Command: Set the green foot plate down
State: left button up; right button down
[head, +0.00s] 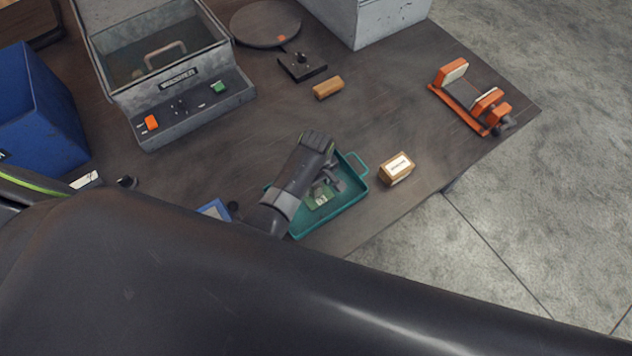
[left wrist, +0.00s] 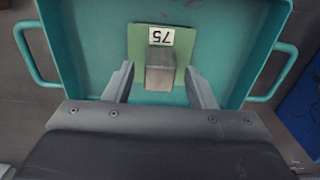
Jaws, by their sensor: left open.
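The green foot plate (head: 319,197) lies in the teal tray (head: 355,194). In the left wrist view the plate (left wrist: 138,45) shows a white label reading 75 and a grey block standing on it. My left gripper (head: 330,180) is over the tray; in the left wrist view its two fingers (left wrist: 160,84) are apart, one on each side of the grey block, with gaps between. It is open and holds nothing. The gripper and arm hide part of the tray in the head view. My right gripper is not in view.
A small labelled box (head: 397,168) stands right of the tray, near the table edge. The table middle is mostly clear.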

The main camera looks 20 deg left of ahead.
pick_arm(q)
notch_tip(320, 180, up, 8)
jog(key=p, duration=0.5)
jog(key=shift+w+p, duration=0.1)
jog(key=shift+p, duration=0.2)
jog(key=shift+r, duration=1.3)
